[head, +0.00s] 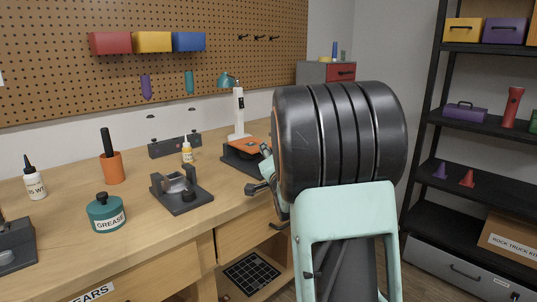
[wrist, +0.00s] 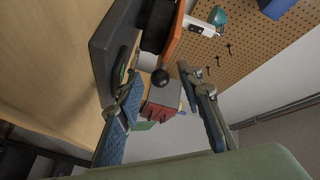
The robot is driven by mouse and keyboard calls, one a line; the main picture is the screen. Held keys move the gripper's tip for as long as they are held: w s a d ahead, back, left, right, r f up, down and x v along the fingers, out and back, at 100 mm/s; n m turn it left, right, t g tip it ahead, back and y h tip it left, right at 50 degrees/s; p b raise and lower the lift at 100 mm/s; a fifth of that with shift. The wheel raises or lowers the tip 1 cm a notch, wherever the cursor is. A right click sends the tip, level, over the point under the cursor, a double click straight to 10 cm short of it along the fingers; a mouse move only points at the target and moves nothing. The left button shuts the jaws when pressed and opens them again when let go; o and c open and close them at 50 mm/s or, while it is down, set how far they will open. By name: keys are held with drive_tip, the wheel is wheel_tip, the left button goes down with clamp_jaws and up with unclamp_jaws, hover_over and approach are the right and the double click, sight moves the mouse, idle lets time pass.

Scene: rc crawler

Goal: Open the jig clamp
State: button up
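The jig with its clamp, a dark base with an orange plate (head: 246,146), sits near the bench's front edge, partly hidden by my arm in the head view. In the wrist view its dark base (wrist: 102,45) and orange edge (wrist: 176,32) fill the upper left. A round black knob (wrist: 160,77), apparently the clamp handle's end, shows between my fingertips. My gripper (wrist: 160,80) is open, one finger on each side of the knob in the picture. I cannot tell whether either finger touches it. In the head view my gripper (head: 265,172) is beside the jig, mostly hidden by my arm.
A grey fixture (head: 182,192), a grease pot (head: 107,213) and an orange cup (head: 112,168) stand on the bench left of the jig. A white post (head: 239,112) with a teal lamp stands behind it. A red-drawer cabinet (head: 341,72) is at the back.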

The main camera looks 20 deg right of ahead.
drive_tip(key=shift+x, duration=1.2)
clamp_jaws()
